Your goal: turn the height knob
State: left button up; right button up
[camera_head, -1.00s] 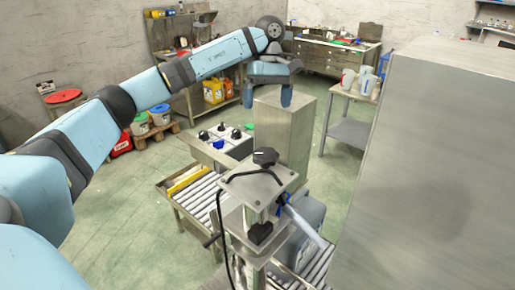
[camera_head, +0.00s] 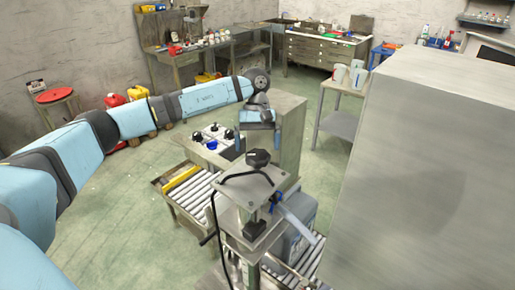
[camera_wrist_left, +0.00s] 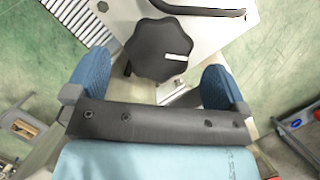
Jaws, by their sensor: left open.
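The height knob looks to be the black lobed knob (camera_head: 258,158) on top of the metal stand's plate (camera_head: 240,190). In the left wrist view the knob (camera_wrist_left: 160,50) is large, with a short white mark on it. My left gripper (camera_head: 257,143) points down just above and behind the knob, with its blue fingers spread. In the wrist view the open left gripper (camera_wrist_left: 154,72) has one finger on each side of the knob's near part, with gaps and nothing held. My right gripper is not in view.
A second black knob (camera_head: 254,228) sits lower on the stand, and a black cable (camera_head: 214,215) hangs at its left. A roller conveyor (camera_head: 196,196) passes behind. A box with several knobs (camera_head: 207,145) and a tall pillar (camera_head: 289,130) stand behind. A large grey cabinet (camera_head: 430,170) blocks the right.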

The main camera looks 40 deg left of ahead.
aim_at(258, 154)
pick_arm(q)
jog(key=shift+x, duration=1.1)
jog(key=shift+s+d+f+p, duration=0.1)
jog(key=shift+d+f+p, duration=0.05)
jog(key=shift+f+p, duration=0.2)
jog(key=shift+f, duration=0.1)
jog(key=shift+c, duration=0.2)
jog(key=c, duration=0.9)
jog(key=shift+b, duration=0.3)
